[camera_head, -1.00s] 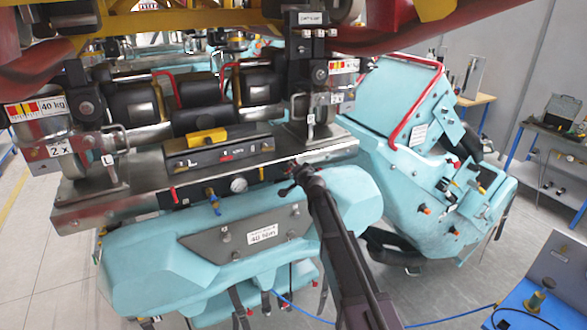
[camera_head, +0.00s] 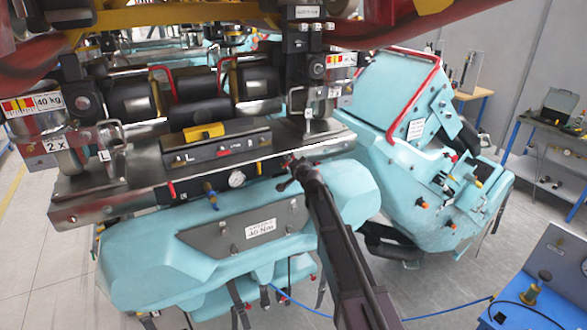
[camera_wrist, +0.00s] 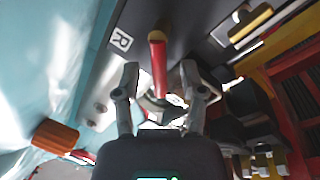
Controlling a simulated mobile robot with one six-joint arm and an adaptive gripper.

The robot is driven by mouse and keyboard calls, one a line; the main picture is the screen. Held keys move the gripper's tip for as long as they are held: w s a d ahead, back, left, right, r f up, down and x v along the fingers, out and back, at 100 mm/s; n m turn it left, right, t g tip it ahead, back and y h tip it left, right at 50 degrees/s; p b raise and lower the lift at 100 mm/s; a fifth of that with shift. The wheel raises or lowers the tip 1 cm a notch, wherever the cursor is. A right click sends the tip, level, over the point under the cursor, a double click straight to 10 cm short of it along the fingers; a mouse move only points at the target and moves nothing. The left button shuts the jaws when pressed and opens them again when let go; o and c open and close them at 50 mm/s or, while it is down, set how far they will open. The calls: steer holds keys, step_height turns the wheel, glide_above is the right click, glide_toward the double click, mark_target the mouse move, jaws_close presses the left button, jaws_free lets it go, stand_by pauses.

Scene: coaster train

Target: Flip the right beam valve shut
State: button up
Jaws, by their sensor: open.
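In the wrist view, a red valve lever (camera_wrist: 159,68) with an orange-brown end stands out from the metal beam, close to a white label marked R (camera_wrist: 120,40). My gripper (camera_wrist: 160,82) is open, with one finger on each side of the lever. I cannot tell whether the fingers touch it. In the head view, my gripper (camera_head: 286,174) is at the front edge of the beam (camera_head: 120,203), towards its right end. It hides part of that edge.
A pressure gauge (camera_head: 237,179) and a blue valve (camera_head: 211,197) sit on the beam front. The turquoise body (camera_head: 150,265) lies below. A turquoise seat with a red bar (camera_head: 416,95) is at right. A blue bench (camera_head: 545,285) stands at lower right.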

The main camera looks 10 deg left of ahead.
steer(key=shift+f, duration=0.1)
steer(key=m, duration=0.2)
steer(key=f+m, duration=0.1)
steer(key=shift+w+d+g, duration=0.2)
steer(key=shift+d+g, duration=0.05)
steer(key=shift+g, duration=0.15)
steer(key=m, duration=0.1)
steer(key=f+m+y+b, duration=0.1)
steer(key=shift+m+g, duration=0.3)
steer(key=shift+m, duration=0.1)
steer(key=shift+s+d+r, duration=0.1)
steer(key=shift+s+d, duration=0.1)
steer(key=shift+s, duration=0.05)
steer(key=p+v, duration=0.3)
steer(key=v, duration=1)
steer(key=s+d+f+n+g+b, duration=0.2)
steer(key=s+f+b, duration=0.3)
steer(key=f, duration=0.4)
steer(key=s+d+f+n+g+h+b, duration=0.1)
steer(key=s+d+f+n+g+b, duration=0.2)
steer(key=f, duration=0.6)
steer(key=shift+s+d+f+n+g+b, duration=0.2)
steer(key=shift+s+n+g+b, duration=0.2)
steer(key=shift+s+n+b, duration=0.7)
steer(key=shift+s+a, duration=0.1)
steer(key=shift+s, duration=0.1)
